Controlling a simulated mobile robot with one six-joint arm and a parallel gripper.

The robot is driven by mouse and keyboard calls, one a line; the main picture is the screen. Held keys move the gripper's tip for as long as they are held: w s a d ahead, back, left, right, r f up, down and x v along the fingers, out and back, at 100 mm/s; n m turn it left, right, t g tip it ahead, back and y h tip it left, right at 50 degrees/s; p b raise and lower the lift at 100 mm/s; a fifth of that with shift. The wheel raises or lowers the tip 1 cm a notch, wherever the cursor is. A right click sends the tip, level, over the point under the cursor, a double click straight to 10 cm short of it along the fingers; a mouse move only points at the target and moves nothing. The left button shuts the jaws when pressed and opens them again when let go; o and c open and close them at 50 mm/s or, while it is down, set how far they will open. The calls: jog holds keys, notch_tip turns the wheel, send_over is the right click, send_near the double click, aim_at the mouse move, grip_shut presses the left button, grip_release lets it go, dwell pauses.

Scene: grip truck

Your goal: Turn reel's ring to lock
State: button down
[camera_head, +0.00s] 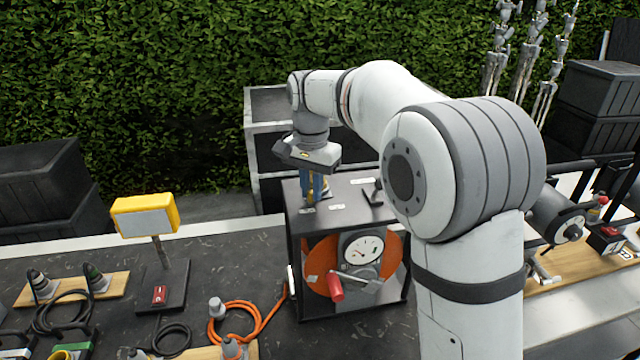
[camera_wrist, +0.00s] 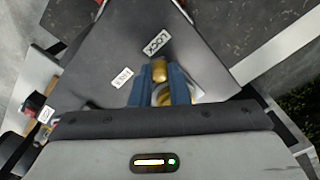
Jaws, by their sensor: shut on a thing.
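The reel (camera_head: 322,254) is an orange drum with a round dial and a red-handled crank, in a black box frame. On the frame's top plate, in the wrist view, sits a brass ring (camera_wrist: 161,72) with a knob on it, on a pale round base. My gripper (camera_head: 313,188) points down at the top of the frame, and its blue fingers are shut on the ring's knob, one on each side. In the wrist view my gripper (camera_wrist: 160,86) hides part of the ring. A white label reading LOCK (camera_wrist: 157,45) lies just beyond the knob; another label (camera_wrist: 122,77) lies to the left.
A yellow lamp box (camera_head: 146,216) stands on a post left of the reel. An orange cable (camera_head: 243,314) coils on the dark bench beside the frame. Grey open crates (camera_head: 250,128) stand behind, and another drum device (camera_head: 560,220) stands at right.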

aim_at(310, 191)
jog(key=shift+w+a+r+m, duration=0.1)
jog(key=shift+a+r+m, duration=0.1)
jog(key=shift+m, duration=0.2)
jog(key=c, duration=1.4)
grip_release()
jog(key=shift+f, duration=0.15)
notch_tip(310, 191, up, 8)
jog(key=shift+f, duration=0.1)
